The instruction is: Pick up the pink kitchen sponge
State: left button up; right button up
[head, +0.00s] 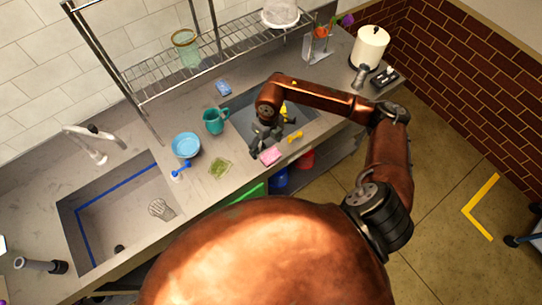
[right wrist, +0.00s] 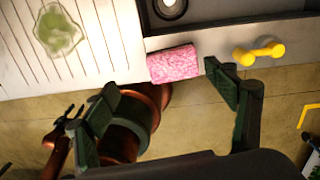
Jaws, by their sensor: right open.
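The pink sponge (head: 270,156) lies flat near the front edge of the counter, just in front of the right-hand sink. It also shows in the right wrist view (right wrist: 173,64), a speckled pink block at the counter's edge. My right gripper (head: 262,141) is over the front of that sink, close to the sponge. In the right wrist view my right gripper (right wrist: 166,102) has its two dark fingers wide apart and nothing between them. The sponge appears beyond the fingertips, nearer the right finger in the picture, and is not gripped.
A yellow dumbbell-shaped object (head: 295,137) lies right of the sponge. A green item (head: 220,167), a teal mug (head: 215,120) and a blue bowl (head: 186,146) stand left. The right-hand sink (head: 243,122) is behind the sponge. Open floor lies in front of the counter.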

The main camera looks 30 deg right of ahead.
aim_at(271, 154)
jog(key=shift+d+f+h, duration=0.1)
jog(key=shift+d+h, duration=0.3)
jog(key=shift+d, duration=0.4)
jog(key=shift+d+f, duration=0.15)
jog(key=shift+f, duration=0.2)
jog(key=f, duration=0.2)
jog(key=f+p, duration=0.1)
jog(key=f, duration=0.1)
jog(key=f+p, duration=0.1)
jog(key=f, duration=0.1)
jog(key=shift+s+a, duration=0.2)
jog(key=shift+s, duration=0.2)
jog(key=shift+f, duration=0.45)
jog(key=c, duration=1)
jog(key=shift+r, duration=0.15)
